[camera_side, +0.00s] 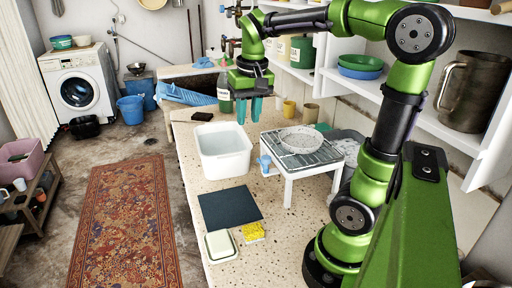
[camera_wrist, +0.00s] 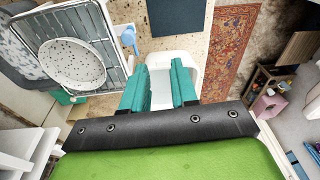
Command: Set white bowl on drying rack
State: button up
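The white speckled bowl (camera_side: 300,140) sits upright on the wire top of the drying rack (camera_side: 272,143), with nothing holding it. In the wrist view the bowl (camera_wrist: 72,64) lies at the left, on the grey bars of the rack (camera_wrist: 98,18). My gripper (camera_side: 248,115) points down, up and to the left of the bowl in the side view, near the far end of the white tub. Its teal fingers (camera_wrist: 158,84) are apart, with nothing between them, and stand clear of the bowl and rack.
A white tub (camera_side: 222,152) stands on the speckled counter left of the rack. A dark mat (camera_side: 230,206), a yellow sponge (camera_side: 253,231) and a soap dish (camera_side: 220,246) lie nearer. A blue clip (camera_side: 265,163) hangs at the rack's edge. Shelves with dishes line the right wall.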

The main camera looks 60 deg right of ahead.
jog(key=s+a+f+n+t+y, duration=0.1)
jog(key=s+a+n+t, duration=0.1)
jog(key=a, duration=0.5)
jog(key=s+a+f+n+t+y, duration=0.1)
jog(key=s+a+n+t, duration=0.1)
jog(key=a, duration=0.6)
jog(key=shift+s+a+f+t+y, duration=0.15)
jog(key=shift+s+f+t+y, duration=0.3)
jog(key=shift+t, duration=0.45)
jog(key=shift+s+r, duration=0.1)
jog(key=shift+r, duration=0.1)
